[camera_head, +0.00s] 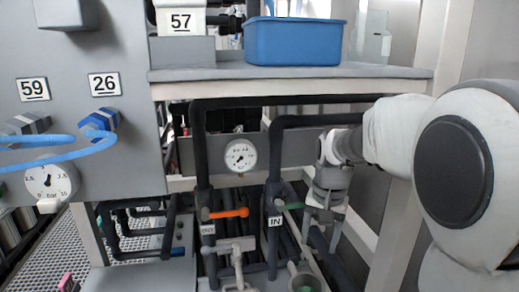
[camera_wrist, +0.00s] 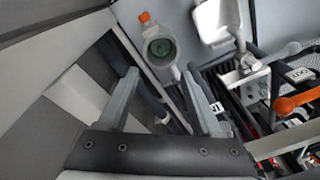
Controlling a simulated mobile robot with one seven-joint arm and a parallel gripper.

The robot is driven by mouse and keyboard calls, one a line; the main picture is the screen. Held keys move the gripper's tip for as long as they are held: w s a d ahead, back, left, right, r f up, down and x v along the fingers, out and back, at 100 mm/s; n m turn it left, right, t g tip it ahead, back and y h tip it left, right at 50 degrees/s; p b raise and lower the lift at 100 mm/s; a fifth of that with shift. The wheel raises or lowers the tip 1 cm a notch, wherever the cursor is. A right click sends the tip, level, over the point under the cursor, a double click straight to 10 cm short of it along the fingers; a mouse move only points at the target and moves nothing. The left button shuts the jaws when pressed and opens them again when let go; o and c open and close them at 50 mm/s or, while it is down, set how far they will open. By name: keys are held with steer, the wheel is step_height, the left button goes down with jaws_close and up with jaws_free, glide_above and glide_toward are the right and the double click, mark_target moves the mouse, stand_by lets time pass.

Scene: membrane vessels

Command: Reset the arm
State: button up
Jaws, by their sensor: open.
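My arm comes in from the right in the head view, with my gripper (camera_head: 324,228) pointing down in front of the pipework, just right of the green valve handle (camera_head: 291,206) on the pipe marked IN. In the wrist view my gripper (camera_wrist: 160,85) has its two fingers spread wide apart. Nothing is between them.
A blue bin (camera_head: 293,42) sits on the shelf (camera_head: 290,72) above. A pressure gauge (camera_head: 240,155) and an orange valve handle (camera_head: 228,213) are left of my gripper. A grey panel (camera_head: 75,140) with blue hoses stands at left. A frame post (camera_head: 442,50) rises at right.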

steer(key=s+r+n+t, duration=0.2)
steer(key=s, duration=0.8)
steer(key=s+r+n+t, duration=0.2)
steer(key=s+r, duration=0.1)
steer(key=s, duration=0.8)
steer(key=shift+s+r, duration=0.15)
steer(key=shift+r, duration=0.15)
steer(key=shift+s+f+n, duration=0.15)
steer(key=shift+s+n, duration=0.05)
steer(key=shift+n, duration=0.1)
steer(key=shift+c, duration=1.3)
steer(key=shift+a, duration=0.1)
steer(key=shift+a, duration=0.1)
